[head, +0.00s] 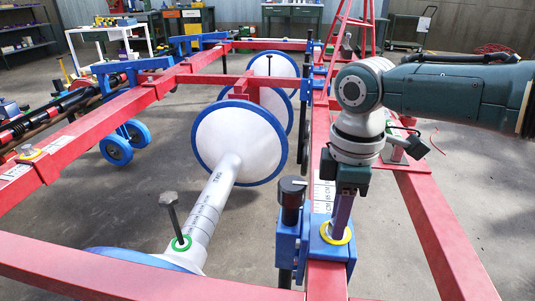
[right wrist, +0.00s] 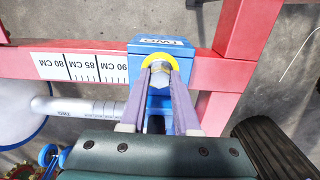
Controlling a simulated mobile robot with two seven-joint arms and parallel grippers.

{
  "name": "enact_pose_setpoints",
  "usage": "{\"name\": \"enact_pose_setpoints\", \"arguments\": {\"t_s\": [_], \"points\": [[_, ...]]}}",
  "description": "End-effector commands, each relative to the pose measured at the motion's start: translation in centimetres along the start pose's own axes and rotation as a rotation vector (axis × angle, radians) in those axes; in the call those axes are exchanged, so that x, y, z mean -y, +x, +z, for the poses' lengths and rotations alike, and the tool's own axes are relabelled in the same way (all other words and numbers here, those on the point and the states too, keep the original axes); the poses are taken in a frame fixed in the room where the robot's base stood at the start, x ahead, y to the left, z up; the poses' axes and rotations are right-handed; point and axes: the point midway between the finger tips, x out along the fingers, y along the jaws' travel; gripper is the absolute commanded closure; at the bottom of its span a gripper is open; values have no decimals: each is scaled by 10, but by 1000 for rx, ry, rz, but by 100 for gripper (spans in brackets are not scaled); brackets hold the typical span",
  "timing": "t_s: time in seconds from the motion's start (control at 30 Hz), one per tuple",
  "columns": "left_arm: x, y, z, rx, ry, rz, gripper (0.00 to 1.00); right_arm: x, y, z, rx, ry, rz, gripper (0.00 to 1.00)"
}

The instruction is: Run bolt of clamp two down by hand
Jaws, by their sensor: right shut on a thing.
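Clamp two (head: 325,251) is a blue block on the red beam, and its "TWO" label shows upside down in the right wrist view (right wrist: 146,58). A yellow ring (head: 348,238) lies on its top, also seen in the right wrist view (right wrist: 157,57). My right gripper (head: 341,229) points down onto the ring. In the right wrist view its purple fingers (right wrist: 158,76) stand either side of the silver bolt (right wrist: 156,97) and are shut on it. How far the bolt stands above the clamp is hard to tell. My left gripper is out of view.
A black knob on a post (head: 292,190) stands close left of clamp two. A dark bolt in a green ring (head: 172,212) stands on the white tube (head: 205,208) with blue-rimmed discs. Red beams (head: 452,250) surround the area; a scale strip (right wrist: 77,66) lies beside the clamp.

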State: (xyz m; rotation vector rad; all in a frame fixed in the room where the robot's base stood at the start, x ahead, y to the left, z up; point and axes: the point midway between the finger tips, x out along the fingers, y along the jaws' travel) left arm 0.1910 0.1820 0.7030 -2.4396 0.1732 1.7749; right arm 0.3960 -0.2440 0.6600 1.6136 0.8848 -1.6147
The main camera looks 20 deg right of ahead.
Motion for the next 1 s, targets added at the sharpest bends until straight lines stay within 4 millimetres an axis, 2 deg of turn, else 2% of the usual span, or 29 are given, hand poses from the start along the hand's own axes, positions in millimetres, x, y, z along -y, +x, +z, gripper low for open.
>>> {"name": "enact_pose_setpoints", "arguments": {"t_s": [0.03, 0.3, 1.0], "points": [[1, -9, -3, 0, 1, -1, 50, 2, -5, -1, -1, 44, -5, 100], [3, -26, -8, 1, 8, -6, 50, 1, -4, -1, -1, 300, -4, 100], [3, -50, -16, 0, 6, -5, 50, 0, -2, -2, -2, 965, -3, 100]]}}
